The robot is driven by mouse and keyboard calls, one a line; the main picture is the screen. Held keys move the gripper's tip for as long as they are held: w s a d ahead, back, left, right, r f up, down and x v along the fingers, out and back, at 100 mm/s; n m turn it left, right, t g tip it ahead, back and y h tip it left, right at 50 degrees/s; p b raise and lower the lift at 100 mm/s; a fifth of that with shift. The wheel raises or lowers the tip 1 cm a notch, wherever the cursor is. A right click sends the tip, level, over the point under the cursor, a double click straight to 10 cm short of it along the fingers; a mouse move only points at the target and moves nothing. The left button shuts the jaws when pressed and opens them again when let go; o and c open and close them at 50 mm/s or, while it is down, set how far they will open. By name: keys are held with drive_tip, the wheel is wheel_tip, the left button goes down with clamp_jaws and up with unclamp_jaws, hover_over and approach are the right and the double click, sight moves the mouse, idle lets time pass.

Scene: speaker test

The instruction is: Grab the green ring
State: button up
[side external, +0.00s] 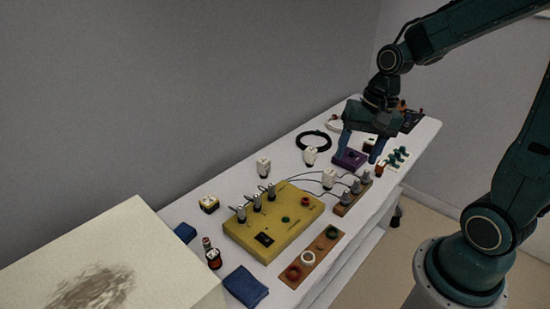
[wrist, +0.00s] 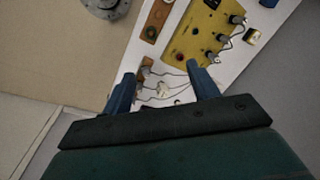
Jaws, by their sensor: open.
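The green ring (side external: 332,232) sits at the far end of a wooden strip (side external: 319,246), in line with a white ring (side external: 307,257) and a red ring (side external: 293,272). In the wrist view a small dark greenish ring (wrist: 151,32) shows on the strip near the top. My gripper (side external: 361,147) is open with its fingers pointing down, over the far part of the table and well away from the green ring. Its two blue fingers also frame the wrist view (wrist: 160,72), with nothing held between them.
A yellow box (side external: 256,239) with upright plugs stands beside the strip. A wooden block with plugs and black cables (side external: 343,209) lies between the box and my gripper. A purple box (side external: 349,158) is near my fingers. A blue cloth (side external: 245,287) lies at the near end.

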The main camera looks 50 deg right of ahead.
drive_tip(key=w+d+f+m+y, duration=0.1)
drive_tip(key=d+f+m, duration=0.1)
drive_tip(key=f+m, duration=0.2)
drive_tip(key=d+f+m+g+y, duration=0.1)
drive_tip(key=d+f+m+y, duration=0.1)
drive_tip(key=f, duration=0.7)
drive_tip(key=shift+w+d+m+g, duration=0.35)
drive_tip(key=shift+d+m, duration=0.3)
drive_tip(key=shift+m, duration=0.45)
drive_tip(key=shift+f, duration=0.2)
approach(332, 233)
drive_tip(key=shift+s+x, duration=0.25)
drive_tip(key=shift+x, duration=0.75)
drive_tip(key=shift+x, duration=2.55)
drive_tip(key=shift+w, duration=0.2)
